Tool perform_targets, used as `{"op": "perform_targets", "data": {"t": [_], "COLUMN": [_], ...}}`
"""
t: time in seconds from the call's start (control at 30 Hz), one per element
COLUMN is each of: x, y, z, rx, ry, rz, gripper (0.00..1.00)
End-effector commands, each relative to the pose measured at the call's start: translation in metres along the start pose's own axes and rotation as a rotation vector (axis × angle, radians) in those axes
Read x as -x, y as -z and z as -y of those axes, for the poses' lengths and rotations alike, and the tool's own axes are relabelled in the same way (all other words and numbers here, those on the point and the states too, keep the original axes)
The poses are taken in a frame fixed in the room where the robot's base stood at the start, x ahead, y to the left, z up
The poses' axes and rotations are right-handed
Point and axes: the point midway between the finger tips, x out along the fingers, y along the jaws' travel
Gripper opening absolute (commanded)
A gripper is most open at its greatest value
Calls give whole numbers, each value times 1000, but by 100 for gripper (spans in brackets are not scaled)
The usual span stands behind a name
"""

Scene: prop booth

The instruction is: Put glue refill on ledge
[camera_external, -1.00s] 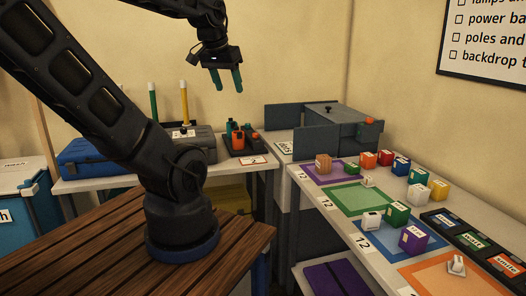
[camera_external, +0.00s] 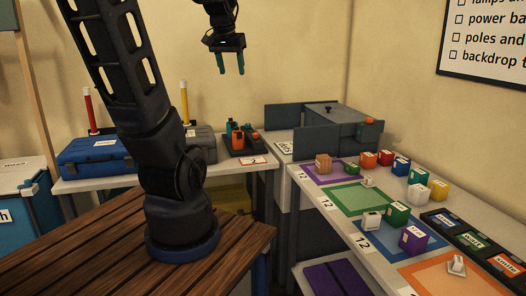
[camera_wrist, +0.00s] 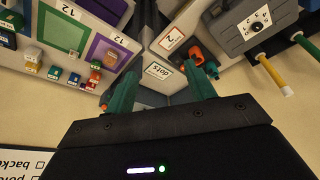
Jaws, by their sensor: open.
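No object in view is plainly marked as the glue refill. A yellow stick with a white tip (camera_external: 184,101) stands upright at the grey case, and a red one (camera_external: 89,108) stands at the blue case. The wrist view shows the yellow stick (camera_wrist: 272,74) and a green stick (camera_wrist: 306,43). I cannot tell which surface is the ledge; a grey unit with a flat top (camera_external: 335,116) stands in the back corner. My gripper (camera_external: 231,71) is open and empty, high above the back table, with its teal fingers pointing down. It also shows in the wrist view (camera_wrist: 160,72).
A dark holder with teal and orange tools (camera_external: 243,145) sits beside the grey case (camera_external: 200,145). The blue case (camera_external: 97,157) is further left. The right table carries coloured mats, small boxes (camera_external: 412,239) and a black tray (camera_external: 478,244). The air around my gripper is clear.

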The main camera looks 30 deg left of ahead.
Motion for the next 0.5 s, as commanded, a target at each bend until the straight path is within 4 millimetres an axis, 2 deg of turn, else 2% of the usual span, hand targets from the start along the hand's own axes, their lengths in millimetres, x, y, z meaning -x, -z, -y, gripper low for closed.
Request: {"op": "perform_targets", "data": {"t": [0.03,0.2,0.5], "x": [-5,-20,-59], "y": [14,57,124], "z": [9,39,109], "rx": [19,75,174], "ry": [6,23,48], "rz": [12,41,92], "gripper": [55,55,55]}}
